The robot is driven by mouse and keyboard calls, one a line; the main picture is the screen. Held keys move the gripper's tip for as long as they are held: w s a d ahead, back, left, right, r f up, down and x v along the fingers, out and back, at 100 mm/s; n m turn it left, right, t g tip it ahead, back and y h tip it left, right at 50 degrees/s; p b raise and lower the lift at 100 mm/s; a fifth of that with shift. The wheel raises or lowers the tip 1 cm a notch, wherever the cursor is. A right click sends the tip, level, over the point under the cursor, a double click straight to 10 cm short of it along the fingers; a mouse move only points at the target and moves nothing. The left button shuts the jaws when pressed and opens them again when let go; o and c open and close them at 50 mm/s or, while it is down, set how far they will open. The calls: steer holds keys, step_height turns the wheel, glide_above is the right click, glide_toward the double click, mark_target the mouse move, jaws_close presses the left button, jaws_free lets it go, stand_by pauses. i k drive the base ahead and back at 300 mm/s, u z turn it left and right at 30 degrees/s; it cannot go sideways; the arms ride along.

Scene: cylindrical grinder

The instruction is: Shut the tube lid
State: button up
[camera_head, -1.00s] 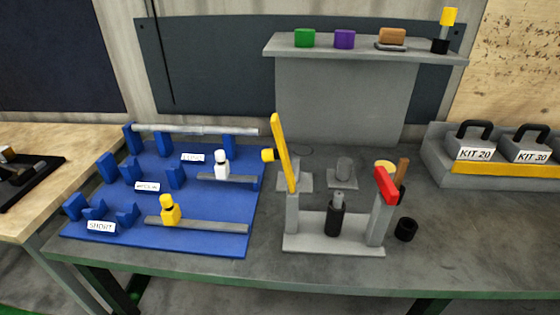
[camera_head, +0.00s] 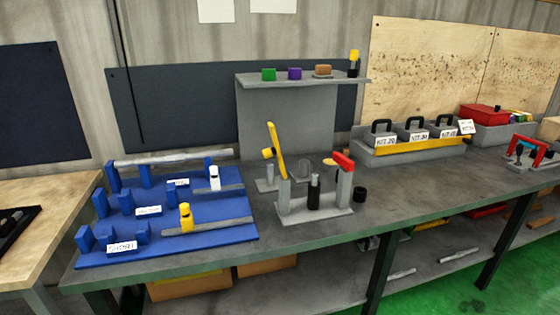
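No part is marked as the tube lid, so I cannot tell for certain which it is. A grey fixture (camera_head: 325,213) stands on the bench, with a dark bottle-like cylinder (camera_head: 314,193) upright in its middle. A yellow bar (camera_head: 276,152) is raised steeply from its left post, tilted slightly left. A red block (camera_head: 343,161) tops its right post. The bar and the red block are apart. A long silver tube (camera_head: 170,158) lies across the back of a blue rack (camera_head: 210,246). My gripper is not in view.
Behind the fixture, a grey shelf (camera_head: 300,80) carries small blocks. A grey tray (camera_head: 385,154) of kit boxes and a red box (camera_head: 484,114) stand to the right. A black cup (camera_head: 359,194) is beside the fixture. The bench front right of it is clear.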

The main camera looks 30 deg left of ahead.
mark_target(268, 152)
steer(key=u, duration=1.5)
steer(key=i, duration=1)
steer(key=u, duration=0.75)
steer(key=k, duration=0.8)
steer(key=u, duration=0.35)
